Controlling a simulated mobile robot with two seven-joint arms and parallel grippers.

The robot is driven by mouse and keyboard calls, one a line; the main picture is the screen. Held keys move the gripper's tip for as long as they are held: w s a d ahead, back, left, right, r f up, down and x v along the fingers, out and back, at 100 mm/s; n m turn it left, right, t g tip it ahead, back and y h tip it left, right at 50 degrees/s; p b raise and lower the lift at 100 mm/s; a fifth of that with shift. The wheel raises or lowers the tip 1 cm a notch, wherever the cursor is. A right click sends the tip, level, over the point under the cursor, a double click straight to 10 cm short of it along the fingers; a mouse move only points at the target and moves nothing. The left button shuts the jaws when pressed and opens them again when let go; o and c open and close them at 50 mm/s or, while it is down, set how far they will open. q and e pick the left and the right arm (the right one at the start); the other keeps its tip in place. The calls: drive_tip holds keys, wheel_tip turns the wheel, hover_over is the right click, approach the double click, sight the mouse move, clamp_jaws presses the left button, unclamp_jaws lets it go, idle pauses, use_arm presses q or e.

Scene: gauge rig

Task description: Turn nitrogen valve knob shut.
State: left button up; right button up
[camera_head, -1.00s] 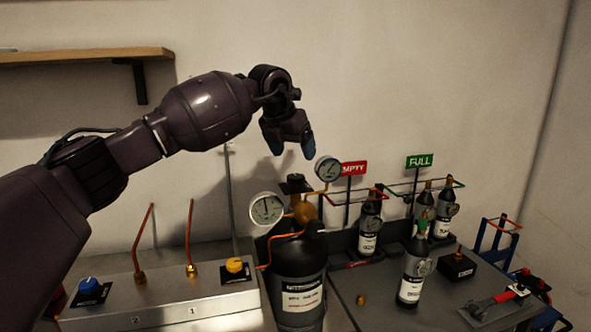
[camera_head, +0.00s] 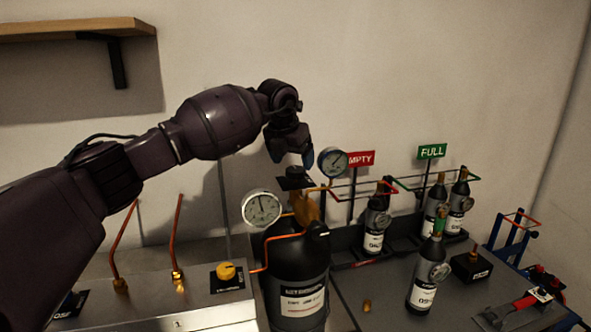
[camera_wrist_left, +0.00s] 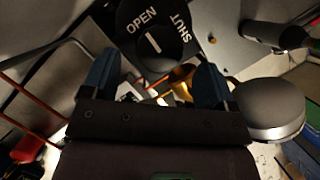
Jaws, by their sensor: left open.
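The nitrogen cylinder (camera_head: 298,262) is large and black with a white label, upright at the middle front. Its dark valve knob (camera_head: 294,182) is at the top, above brass fittings. In the left wrist view the knob (camera_wrist_left: 153,48) has a white pointer line, and the words OPEN and SHUT are beside it. The line tilts up-left, toward OPEN. My left gripper (camera_head: 291,156) is open, just above the knob. In the left wrist view its blue fingertips (camera_wrist_left: 156,80) are spread, with the knob beyond and between them. No contact shows. My right gripper is not seen.
Two round gauges (camera_head: 262,207) (camera_head: 332,162) flank the cylinder top, one close to my fingers. A metal box with a yellow knob (camera_head: 227,270) and copper tubes stands left. Small bottles (camera_head: 428,275) and EMPTY and FULL signs stand right. A shelf (camera_head: 70,28) is upper left.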

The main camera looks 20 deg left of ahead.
sight(296, 169)
use_arm(q)
drive_tip(key=shift+x, duration=1.15)
drive_tip(key=shift+w+f, duration=0.15)
drive_tip(key=shift+f, duration=0.3)
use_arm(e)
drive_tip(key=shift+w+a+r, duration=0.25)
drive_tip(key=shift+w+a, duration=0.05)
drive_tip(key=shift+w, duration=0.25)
use_arm(q)
drive_tip(key=shift+c, duration=0.3)
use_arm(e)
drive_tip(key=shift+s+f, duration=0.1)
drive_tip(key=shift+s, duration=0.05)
use_arm(q)
drive_tip(key=c, duration=0.9)
drive_tip(key=shift+o, duration=0.2)
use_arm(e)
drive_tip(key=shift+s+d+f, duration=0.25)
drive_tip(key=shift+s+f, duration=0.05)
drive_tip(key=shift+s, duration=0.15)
